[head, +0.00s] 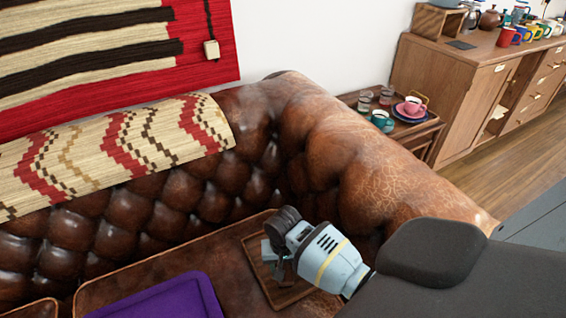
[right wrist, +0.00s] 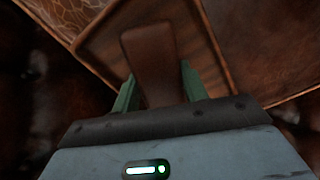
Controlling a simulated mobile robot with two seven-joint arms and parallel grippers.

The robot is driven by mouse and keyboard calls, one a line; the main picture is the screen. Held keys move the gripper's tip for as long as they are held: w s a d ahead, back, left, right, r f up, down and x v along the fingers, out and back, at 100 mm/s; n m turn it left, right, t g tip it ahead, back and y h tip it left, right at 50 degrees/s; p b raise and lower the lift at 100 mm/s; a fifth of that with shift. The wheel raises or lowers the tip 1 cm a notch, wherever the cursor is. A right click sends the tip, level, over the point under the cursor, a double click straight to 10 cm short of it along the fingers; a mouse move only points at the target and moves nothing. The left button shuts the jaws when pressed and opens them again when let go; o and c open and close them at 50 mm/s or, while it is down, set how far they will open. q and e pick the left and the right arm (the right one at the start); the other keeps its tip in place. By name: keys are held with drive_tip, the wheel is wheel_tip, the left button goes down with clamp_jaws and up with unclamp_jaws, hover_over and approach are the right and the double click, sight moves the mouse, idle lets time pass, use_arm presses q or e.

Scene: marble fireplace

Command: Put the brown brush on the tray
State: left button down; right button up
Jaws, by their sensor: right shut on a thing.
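The wooden tray (head: 290,296) lies on the brown leather sofa seat, partly covered by my right gripper (head: 274,260). In the right wrist view the brown brush (right wrist: 150,60) is held between the two green fingers of my right gripper (right wrist: 158,85), with the tray (right wrist: 205,40) behind it. The gripper is shut on the brush, over the tray. I cannot tell whether the brush touches the tray. In the head view the brush is mostly hidden by the gripper. My left gripper is not in view.
A purple cloth-like item (head: 170,300) lies on the seat left of the tray. The sofa's arm (head: 370,165) rises behind and right. A side table (head: 420,128) with cups and glasses stands beyond it, and a wooden cabinet (head: 440,85) farther back.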

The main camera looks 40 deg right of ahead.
drive_tip(key=shift+f, duration=0.85)
drive_tip(key=o, duration=1)
drive_tip(key=shift+c, duration=0.2)
drive_tip(key=shift+r, duration=0.1)
wheel_tip(320, 180, up, 12)
drive_tip(key=p, duration=0.3)
drive_tip(key=shift+f, duration=0.2)
drive_tip(key=shift+r, duration=0.35)
drive_tip(key=shift+f, duration=0.1)
